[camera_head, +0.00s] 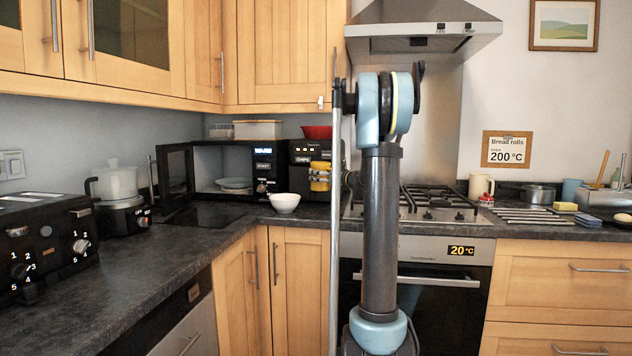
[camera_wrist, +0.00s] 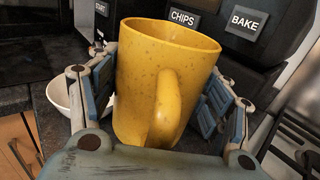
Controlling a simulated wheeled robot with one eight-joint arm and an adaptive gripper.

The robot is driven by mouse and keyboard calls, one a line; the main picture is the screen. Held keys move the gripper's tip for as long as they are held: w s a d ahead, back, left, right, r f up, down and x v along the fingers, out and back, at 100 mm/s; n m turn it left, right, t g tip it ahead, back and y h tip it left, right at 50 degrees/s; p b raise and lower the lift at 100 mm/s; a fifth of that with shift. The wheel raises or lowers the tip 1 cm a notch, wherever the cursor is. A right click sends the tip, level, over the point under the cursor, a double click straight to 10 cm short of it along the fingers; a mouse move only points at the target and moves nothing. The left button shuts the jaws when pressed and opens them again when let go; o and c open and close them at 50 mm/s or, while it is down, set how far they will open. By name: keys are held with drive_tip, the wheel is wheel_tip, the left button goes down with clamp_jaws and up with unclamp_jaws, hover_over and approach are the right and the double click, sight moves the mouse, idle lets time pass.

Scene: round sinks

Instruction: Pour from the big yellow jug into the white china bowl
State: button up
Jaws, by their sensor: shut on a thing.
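The big yellow jug (camera_wrist: 142,80) fills the middle of the wrist view, with its handle facing the camera. My gripper (camera_wrist: 160,97) is shut on it, with one finger pad at each side. In the head view the jug (camera_head: 320,176) shows in front of the black machine, looks about upright, and is partly hidden by my arm. The white china bowl (camera_head: 285,203) stands on the counter, lower and to the left of the jug. It also shows in the wrist view (camera_wrist: 61,99), partly behind my left finger.
An open microwave (camera_head: 225,172) with a plate inside stands behind the bowl, its door swung left. A black machine (camera_head: 303,160) with CHIPS and BAKE labels stands close behind the jug. The hob (camera_head: 430,203) lies right.

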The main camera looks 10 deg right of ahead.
sight(311, 187)
drive_tip(key=a+n+g+y, duration=0.1)
drive_tip(key=w+f+n+g+y, duration=0.1)
drive_tip(key=y, duration=0.1)
drive_tip(key=shift+w+a+n, duration=0.15)
drive_tip(key=shift+a+n, duration=0.15)
drive_tip(key=shift+a, duration=0.05)
drive_tip(key=n+g+y, duration=0.1)
drive_tip(key=f+n+g+y, duration=0.1)
drive_tip(key=g, duration=0.1)
drive_tip(key=shift+a+f+y, duration=0.15)
drive_tip(key=shift+a+y, duration=0.2)
drive_tip(key=shift+y, duration=0.05)
drive_tip(key=f+n+g, duration=0.1)
drive_tip(key=n+g+y, duration=0.1)
drive_tip(key=g, duration=0.1)
drive_tip(key=shift+s+f+n+y, duration=0.25)
drive_tip(key=shift+f+n+y, duration=0.05)
drive_tip(key=shift+f, duration=0.05)
drive_tip(key=shift+s+d+f+n+g+y, duration=0.25)
drive_tip(key=shift+f+n+g, duration=0.2)
drive_tip(key=shift+g, duration=0.3)
drive_tip(key=shift+s+d+f+n+g+y, duration=0.2)
drive_tip(key=shift+s+f+n+g, duration=0.2)
drive_tip(key=shift+g, duration=0.35)
drive_tip(key=shift+w+a, duration=0.1)
drive_tip(key=shift+w, duration=0.05)
